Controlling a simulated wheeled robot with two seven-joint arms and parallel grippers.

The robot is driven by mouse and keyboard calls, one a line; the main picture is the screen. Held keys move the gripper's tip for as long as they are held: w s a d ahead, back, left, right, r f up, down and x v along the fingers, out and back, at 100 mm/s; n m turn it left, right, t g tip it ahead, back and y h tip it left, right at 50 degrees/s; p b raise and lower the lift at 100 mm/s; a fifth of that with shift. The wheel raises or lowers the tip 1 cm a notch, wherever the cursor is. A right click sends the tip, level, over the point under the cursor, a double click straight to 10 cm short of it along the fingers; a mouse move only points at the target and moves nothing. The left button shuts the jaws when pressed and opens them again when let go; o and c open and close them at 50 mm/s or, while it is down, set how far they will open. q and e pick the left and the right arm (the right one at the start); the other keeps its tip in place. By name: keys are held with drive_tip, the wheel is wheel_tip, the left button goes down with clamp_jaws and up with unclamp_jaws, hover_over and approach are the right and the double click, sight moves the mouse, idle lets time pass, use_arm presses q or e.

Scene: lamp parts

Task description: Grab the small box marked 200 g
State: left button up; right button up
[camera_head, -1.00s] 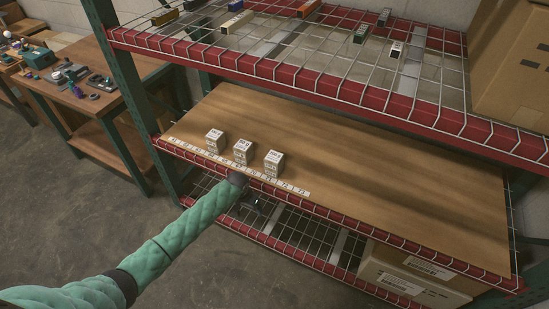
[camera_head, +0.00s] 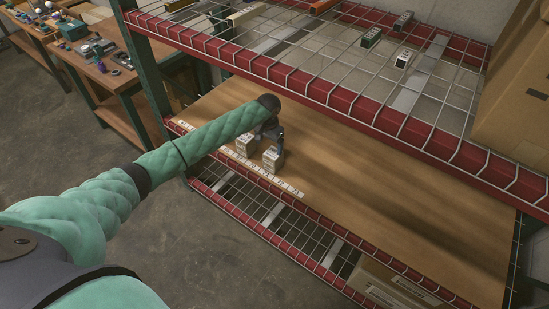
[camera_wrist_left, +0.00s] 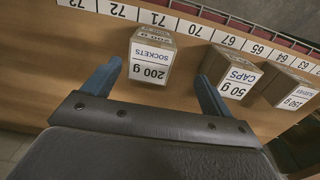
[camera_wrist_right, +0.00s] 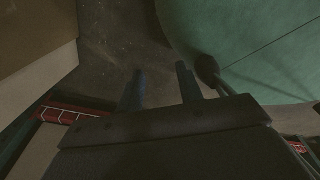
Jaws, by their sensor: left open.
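The small box marked 200 g (camera_wrist_left: 151,58), also labelled SOCKETS, stands on the wooden shelf and sits between the fingertips of my left gripper (camera_wrist_left: 159,72) in the left wrist view. The fingers are spread, with gaps on both sides of the box. In the head view this appears to be the right-hand box (camera_head: 271,160), with my left gripper (camera_head: 277,138) just behind it. My right gripper (camera_wrist_right: 160,80) shows only in the right wrist view, fingers apart and nothing between them.
The 50 g CAPS box (camera_wrist_left: 232,74) stands close beside the 200 g box, near one finger. A 150 g box (camera_wrist_left: 290,88) is farther right. A number strip (camera_wrist_left: 190,28) runs along the shelf edge. The upper wire shelf (camera_head: 330,90) overhangs the wooden shelf (camera_head: 400,225).

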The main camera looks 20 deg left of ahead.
sight(273, 153)
use_arm(q)
drive_tip(key=shift+d+f, duration=0.15)
drive_tip(key=shift+f, duration=0.25)
drive_tip(key=shift+w+d+f, duration=0.15)
drive_tip(key=shift+w+d, duration=0.05)
drive_tip(key=shift+d, duration=0.4)
drive_tip(key=shift+f+b, duration=0.1)
drive_tip(key=shift+b, duration=0.3)
drive_tip(key=shift+a+f, duration=0.1)
drive_tip(key=shift+f, duration=0.1)
drive_tip(key=f+b, duration=0.1)
drive_tip(key=b, duration=0.1)
drive_tip(key=f+b, duration=0.1)
drive_tip(key=shift+w+d+f+b, duration=0.1)
drive_tip(key=shift+d+f+b, duration=0.15)
drive_tip(key=shift+f+b, duration=0.1)
drive_tip(key=shift+a+f+b, duration=0.1)
drive_tip(key=shift+f+b, duration=0.6)
drive_tip(key=shift+f, duration=0.2)
use_arm(e)
drive_tip(key=w+a+r, duration=0.1)
drive_tip(key=w+r, duration=0.1)
drive_tip(key=w, duration=0.5)
drive_tip(key=w+a+r, duration=0.2)
drive_tip(key=w, duration=0.4)
drive_tip(key=shift+w+a+r+t, duration=0.15)
drive_tip(key=shift+w+a+t, duration=0.1)
drive_tip(key=shift+w+t, duration=0.1)
use_arm(q)
drive_tip(key=shift+c, duration=0.4)
